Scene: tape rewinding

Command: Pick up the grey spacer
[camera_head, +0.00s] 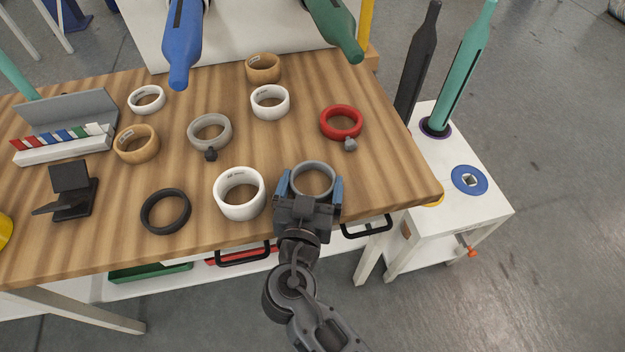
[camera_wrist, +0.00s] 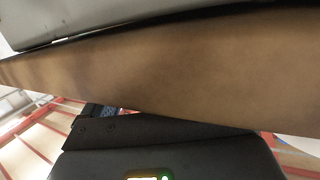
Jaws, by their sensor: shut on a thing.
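A grey ring, the grey spacer (camera_head: 314,164), is at the front right part of the wooden table in the head view. My gripper (camera_head: 310,186) has its blue fingers on the ring's left and right sides and is shut on it. My gripper's body hides the ring's near side. I cannot tell whether the ring touches the tabletop. In the wrist view, a smooth grey surface (camera_wrist: 110,22) fills the top, above a brown band; whether it is the spacer is unclear.
A white ring (camera_head: 239,211) stands close left of my gripper. A red ring (camera_head: 341,136) with a grey knob lies behind. Another grey ring (camera_head: 193,132) with a dark knob, a black ring (camera_head: 147,211) and several others share the wooden table (camera_head: 262,155). A white side table (camera_head: 480,217) is right.

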